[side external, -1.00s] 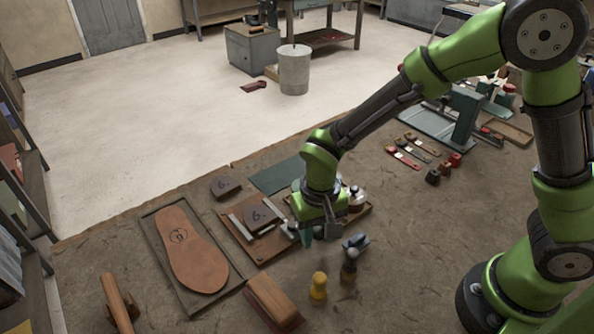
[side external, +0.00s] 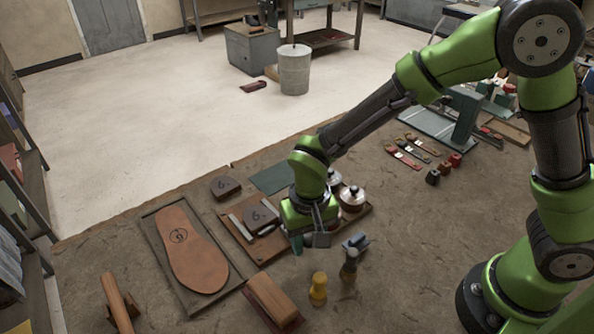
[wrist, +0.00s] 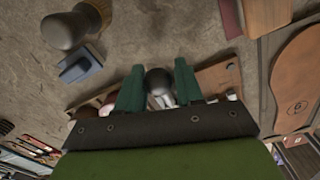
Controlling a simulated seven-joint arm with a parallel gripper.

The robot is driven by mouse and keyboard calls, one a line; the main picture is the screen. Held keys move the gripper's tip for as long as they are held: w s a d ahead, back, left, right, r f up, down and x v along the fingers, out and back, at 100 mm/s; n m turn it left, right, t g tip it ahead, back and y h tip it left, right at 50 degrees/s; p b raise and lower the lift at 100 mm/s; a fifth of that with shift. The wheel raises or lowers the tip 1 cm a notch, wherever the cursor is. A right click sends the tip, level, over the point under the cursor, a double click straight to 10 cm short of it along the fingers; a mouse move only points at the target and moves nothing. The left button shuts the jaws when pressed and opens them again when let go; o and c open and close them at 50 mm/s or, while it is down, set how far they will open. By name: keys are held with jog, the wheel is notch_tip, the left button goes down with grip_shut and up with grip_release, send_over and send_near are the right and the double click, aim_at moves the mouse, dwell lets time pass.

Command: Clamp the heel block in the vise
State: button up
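A dark heel block marked 6 (side external: 260,216) lies on the brown wooden vise board (side external: 262,254) in the side view, beside a pale metal jaw bar (side external: 241,228). Whether both jaws touch it cannot be seen. A second dark block marked 6 (side external: 225,187) lies on the bench behind the board. My gripper (side external: 308,242) is low at the board's right part and hides some of the vise. In the wrist view, its green fingers (wrist: 158,70) are apart, with a black ball knob (wrist: 160,83) on metal rods between them. Contact with the knob is unclear.
A tan sole (side external: 190,250) lies in a tray left of the board.

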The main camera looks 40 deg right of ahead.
jog(key=shift+a, duration=0.15)
jog(key=shift+w+a, duration=0.2)
jog(key=shift+a, duration=0.55)
jog(key=shift+o, duration=0.2)
jog(key=o, duration=0.3)
jog(key=shift+d, duration=0.1)
jog(key=shift+w, duration=0.1)
